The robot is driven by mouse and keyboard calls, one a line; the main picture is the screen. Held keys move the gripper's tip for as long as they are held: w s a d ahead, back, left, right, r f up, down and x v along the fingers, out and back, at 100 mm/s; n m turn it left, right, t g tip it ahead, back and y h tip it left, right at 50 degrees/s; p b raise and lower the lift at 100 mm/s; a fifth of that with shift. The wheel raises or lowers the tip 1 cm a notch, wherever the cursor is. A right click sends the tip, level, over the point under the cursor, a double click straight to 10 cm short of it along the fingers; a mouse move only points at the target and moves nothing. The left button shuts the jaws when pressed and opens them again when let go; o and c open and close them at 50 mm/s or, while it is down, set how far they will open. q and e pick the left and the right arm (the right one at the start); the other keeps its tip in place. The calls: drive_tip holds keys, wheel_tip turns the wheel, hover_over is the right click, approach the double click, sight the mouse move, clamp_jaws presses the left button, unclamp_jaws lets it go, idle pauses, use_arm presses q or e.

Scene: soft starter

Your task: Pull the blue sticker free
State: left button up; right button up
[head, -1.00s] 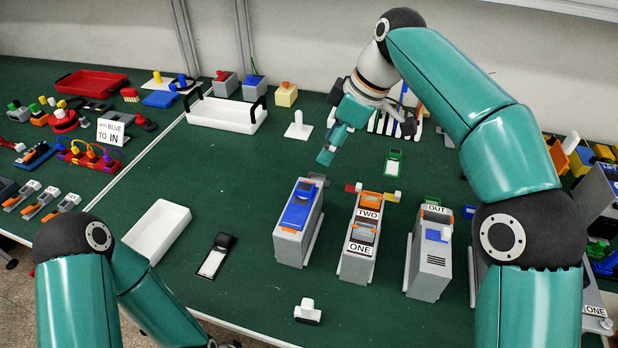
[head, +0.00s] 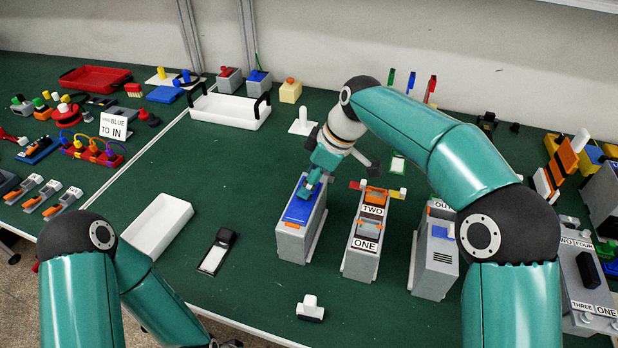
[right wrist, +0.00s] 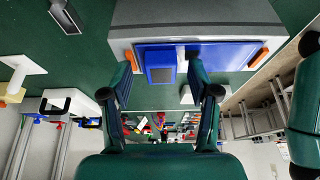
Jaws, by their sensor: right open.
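A grey housing (head: 289,244) with a blue panel (head: 299,208) on its top stands at mid table. In the right wrist view the blue panel (right wrist: 222,57) has orange pieces at both ends and a raised blue block (right wrist: 159,58) with a grey face. I cannot tell which blue part is the sticker. My right gripper (head: 308,188) is at the far end of this housing's top. Its fingers (right wrist: 160,80) are open on either side of the blue block, with no visible grip on it.
To the right stand a housing labelled TWO and ONE (head: 359,262) and a grey housing (head: 432,268) partly behind my right arm. A white tray (head: 158,226) and a black-and-white part (head: 217,252) lie to the left. The table between them is clear.

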clamp_jaws()
idle(0.5)
drive_tip(key=shift+r+p, duration=0.65)
drive_tip(key=shift+p, duration=0.1)
idle(0.5)
drive_tip(key=shift+r+p, duration=1.95)
